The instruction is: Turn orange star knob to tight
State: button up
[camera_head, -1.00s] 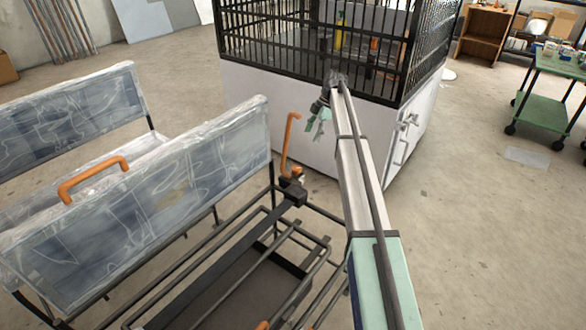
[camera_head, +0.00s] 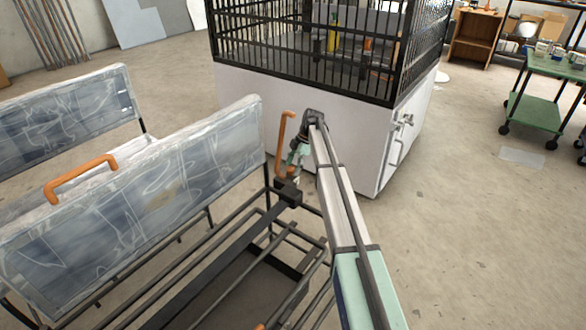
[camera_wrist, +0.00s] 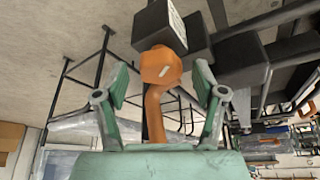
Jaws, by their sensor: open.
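An orange faceted knob (camera_wrist: 161,66) with a pale mark shows in the wrist view, next to a dark block (camera_wrist: 158,28). An orange curved bar (camera_wrist: 153,115) runs below it in the picture. I cannot tell whether the two are joined. My gripper (camera_wrist: 162,80) is open, its two green fingers on either side of the knob, with gaps and no clear contact. In the head view my gripper (camera_head: 296,162) is at the bench frame's corner, just right of the upright orange handle (camera_head: 282,138). The knob is mostly hidden there by my gripper.
Plastic-wrapped seat backs (camera_head: 140,200) stand left, one with an orange handle (camera_head: 80,178). Dark frame rails (camera_head: 215,265) run below my arm. A white cabinet with a black cage (camera_head: 300,50) stands close behind.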

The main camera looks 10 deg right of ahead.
jog(key=shift+f, duration=0.1)
jog(key=c, duration=1.1)
jog(key=shift+c, duration=0.2)
jog(key=shift+s+m+p, duration=0.1)
jog(key=shift+m+p, duration=0.2)
jog(key=shift+s+m+t+p, duration=0.15)
jog(key=shift+m+t+p, duration=0.35)
jog(key=shift+m+p, duration=0.65)
jog(key=shift+s+a+m+t+p, duration=0.1)
jog(key=shift+m+t+p, duration=0.8)
jog(key=shift+m, duration=1.35)
